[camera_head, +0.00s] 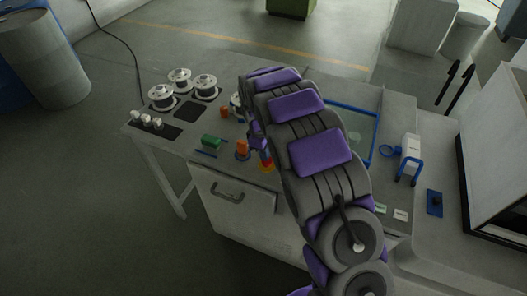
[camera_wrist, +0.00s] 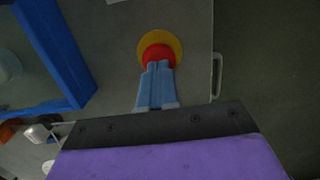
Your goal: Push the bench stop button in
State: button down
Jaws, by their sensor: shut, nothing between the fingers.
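The stop button is a red knob on a yellow round base (camera_wrist: 174,42). In the wrist view the red knob (camera_wrist: 153,54) lies right at the tips of my gripper (camera_wrist: 158,66). The blue fingers are closed together and overlap its lower part, and I cannot tell whether they touch it or how far in it sits. In the head view the yellow base (camera_head: 267,168) shows near the bench's front edge, partly hidden by my arm. My gripper is mostly hidden there, with its tip close to the button.
The grey bench (camera_head: 230,135) holds wire spools (camera_head: 161,96), a green block (camera_head: 211,142) and an orange block (camera_head: 242,147) left of my arm. A blue-rimmed tray (camera_head: 375,140) lies to the right. A drawer front with a handle (camera_head: 230,190) is below the button.

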jog(key=shift+s+d+f, duration=0.25)
jog(key=shift+s+f, duration=0.15)
jog(key=shift+f, duration=0.3)
notch_tip(320, 180, up, 15)
jog(key=w+a+p, duration=0.1)
jog(key=a+p, duration=0.1)
jog(key=p, duration=0.1)
jog(key=shift+w+a, duration=0.2)
jog(key=shift+w, duration=0.2)
jog(key=shift+d, duration=0.25)
